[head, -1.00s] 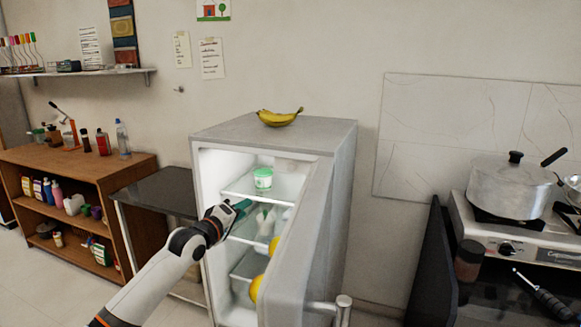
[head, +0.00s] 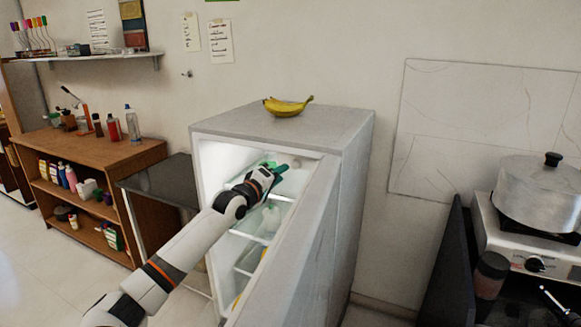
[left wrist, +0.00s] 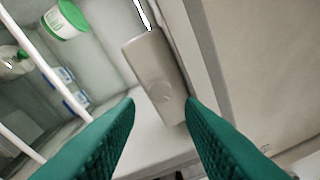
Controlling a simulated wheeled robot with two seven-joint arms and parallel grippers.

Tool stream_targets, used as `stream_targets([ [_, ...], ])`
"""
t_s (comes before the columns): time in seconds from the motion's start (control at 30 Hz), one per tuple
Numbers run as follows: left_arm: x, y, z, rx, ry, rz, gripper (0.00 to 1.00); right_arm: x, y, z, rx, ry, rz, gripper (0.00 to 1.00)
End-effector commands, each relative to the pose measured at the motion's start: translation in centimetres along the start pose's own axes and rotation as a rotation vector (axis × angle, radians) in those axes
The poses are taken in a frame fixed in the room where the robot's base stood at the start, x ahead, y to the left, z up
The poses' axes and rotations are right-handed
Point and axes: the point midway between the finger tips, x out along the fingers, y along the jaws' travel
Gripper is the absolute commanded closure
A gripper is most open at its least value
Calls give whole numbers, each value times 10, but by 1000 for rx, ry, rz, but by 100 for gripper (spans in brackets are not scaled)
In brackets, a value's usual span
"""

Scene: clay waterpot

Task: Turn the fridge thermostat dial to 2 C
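The small fridge (head: 215,205) stands with its door (head: 290,250) open. My left gripper (head: 282,172) is inside the upper part of the fridge. In the left wrist view its two green fingers (left wrist: 160,103) are apart with nothing held between them, and the box lies just beyond the gap between the tips. I cannot see contact. My right gripper is not in view.
A white tub with a green lid (left wrist: 66,20) stands on a fridge shelf at the left of the left wrist view. Bananas (head: 287,106) lie on the fridge top. The open door bounds the room on the right.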

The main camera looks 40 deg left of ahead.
Motion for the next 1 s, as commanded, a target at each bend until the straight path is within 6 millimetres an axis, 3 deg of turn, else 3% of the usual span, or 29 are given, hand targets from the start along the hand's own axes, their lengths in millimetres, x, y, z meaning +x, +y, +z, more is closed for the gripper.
stream_targets([
  [0.2, 32, -2, 2, 0, -3, -2, 65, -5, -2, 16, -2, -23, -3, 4],
  [0.4, 51, 0, 0, -1, 0, -1, 65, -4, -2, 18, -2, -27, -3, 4],
  [0.87, 59, 0, 0, 0, 0, -1, 65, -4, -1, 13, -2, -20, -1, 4],
  [1.0, 59, 0, 0, 0, 0, 0, 84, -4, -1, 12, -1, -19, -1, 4],
])
